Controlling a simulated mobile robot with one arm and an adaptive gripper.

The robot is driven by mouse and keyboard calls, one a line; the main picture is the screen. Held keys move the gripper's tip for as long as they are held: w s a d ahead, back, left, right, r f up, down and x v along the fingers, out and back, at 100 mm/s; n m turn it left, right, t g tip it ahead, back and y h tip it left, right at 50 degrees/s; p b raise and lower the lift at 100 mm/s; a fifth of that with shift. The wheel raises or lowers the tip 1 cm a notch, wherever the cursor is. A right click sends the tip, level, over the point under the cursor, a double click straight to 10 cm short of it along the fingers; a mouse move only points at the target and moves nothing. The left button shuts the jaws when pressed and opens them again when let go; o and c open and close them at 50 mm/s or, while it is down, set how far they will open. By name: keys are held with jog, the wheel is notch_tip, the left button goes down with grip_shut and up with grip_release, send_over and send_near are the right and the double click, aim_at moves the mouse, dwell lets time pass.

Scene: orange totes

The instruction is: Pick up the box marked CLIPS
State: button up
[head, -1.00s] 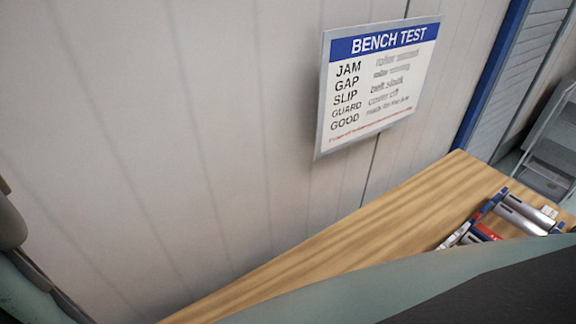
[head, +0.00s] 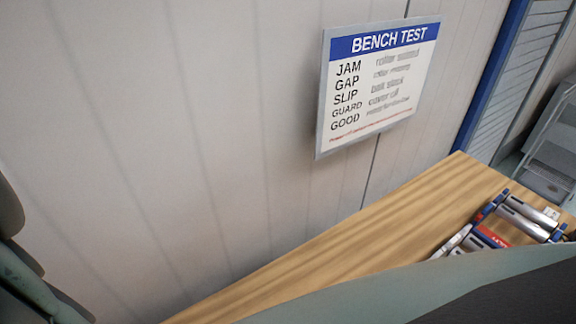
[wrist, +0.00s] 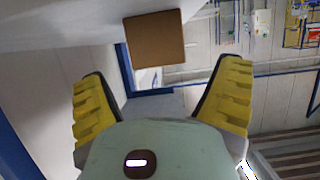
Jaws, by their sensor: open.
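My gripper (wrist: 162,105) shows in the wrist view with its two yellow ribbed fingers spread wide and nothing between them. A plain brown square block or panel (wrist: 154,39) appears beyond the fingertips; I can read no marking on it and cannot tell what it is. No box marked CLIPS can be made out in either view. My gripper's fingers do not show in the head view, where part of my arm covers the lower right.
A wooden bench (head: 400,215) runs along a pale panelled wall. Metal rollers (head: 525,215) and a red part (head: 490,236) lie at its right end. A BENCH TEST sign (head: 378,85) hangs on the wall. The bench's middle is clear.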

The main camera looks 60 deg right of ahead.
jog(key=shift+p+x, duration=1.55)
jog(key=shift+p, duration=0.1)
jog(key=shift+p+x, duration=0.4)
jog(key=shift+x, duration=0.4)
jog(key=shift+r, duration=0.1)
jog(key=c, duration=1.4)
jog(key=shift+o, duration=0.2)
jog(key=shift+r, duration=0.2)
